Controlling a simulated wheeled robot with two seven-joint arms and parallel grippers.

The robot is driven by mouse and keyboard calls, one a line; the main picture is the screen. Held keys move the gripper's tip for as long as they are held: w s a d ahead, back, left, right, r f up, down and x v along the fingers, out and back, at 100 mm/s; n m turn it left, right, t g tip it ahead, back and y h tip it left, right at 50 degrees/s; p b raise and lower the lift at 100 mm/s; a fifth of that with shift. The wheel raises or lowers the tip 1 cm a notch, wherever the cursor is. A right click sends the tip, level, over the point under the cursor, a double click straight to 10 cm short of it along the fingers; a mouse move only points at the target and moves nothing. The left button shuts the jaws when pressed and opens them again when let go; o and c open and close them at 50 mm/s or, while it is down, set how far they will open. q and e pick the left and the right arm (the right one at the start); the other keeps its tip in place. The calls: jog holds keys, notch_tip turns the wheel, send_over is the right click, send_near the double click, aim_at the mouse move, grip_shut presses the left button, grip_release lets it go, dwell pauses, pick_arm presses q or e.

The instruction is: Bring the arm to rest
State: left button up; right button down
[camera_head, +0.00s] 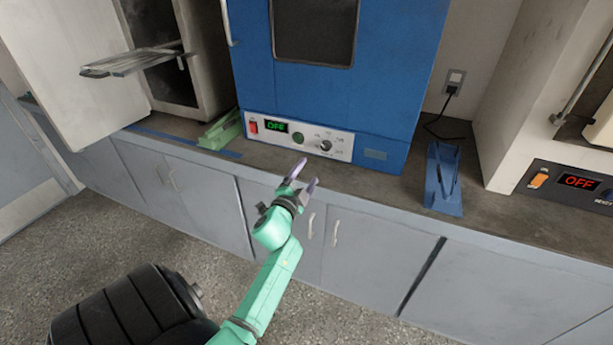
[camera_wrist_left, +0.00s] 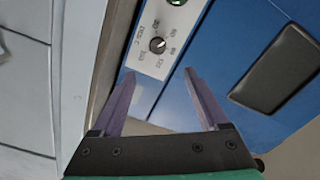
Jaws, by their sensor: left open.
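My left gripper (camera_head: 304,174) is open and empty, held in front of the bench edge below the blue oven's control panel. In the left wrist view its two purple fingers (camera_wrist_left: 160,95) are spread apart with nothing between them. My right gripper is in neither view.
The blue oven (camera_head: 410,60) stands on the dark bench (camera_head: 480,210). A green stand (camera_head: 220,130) and a blue stand (camera_head: 443,180) flank it. An open-doored cabinet (camera_head: 75,75) is at left. A device reading OFF (camera_head: 575,182) is at right.

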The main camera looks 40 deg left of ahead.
pick_arm(q)
jog(key=s+d+f+n+g+h, duration=0.1)
jog(key=s+d+f+g, duration=0.25)
jog(key=f, duration=0.75)
jog(key=s+d+f+n+g+h, duration=0.1)
jog(key=s+d+f+g+h, duration=0.2)
jog(key=f, duration=0.8)
jog(key=s+d+f+n+g, duration=0.1)
jog(key=s+d+f+g, duration=0.3)
jog(key=f, duration=0.8)
jog(key=s+d+f+n+g, duration=0.1)
jog(key=s+f, duration=0.4)
jog(key=s, duration=0.5)
jog(key=s+d+f+n+g+h, duration=0.1)
jog(key=s+f, duration=0.3)
jog(key=s, duration=0.6)
jog(key=s+d+f+n+g+p, duration=0.1)
jog(key=s+f, duration=0.4)
jog(key=s, duration=0.5)
jog(key=d+g, duration=0.1)
jog(key=g, duration=0.1)
jog(key=shift+f+g+h, duration=0.3)
jog(key=shift+g, duration=0.05)
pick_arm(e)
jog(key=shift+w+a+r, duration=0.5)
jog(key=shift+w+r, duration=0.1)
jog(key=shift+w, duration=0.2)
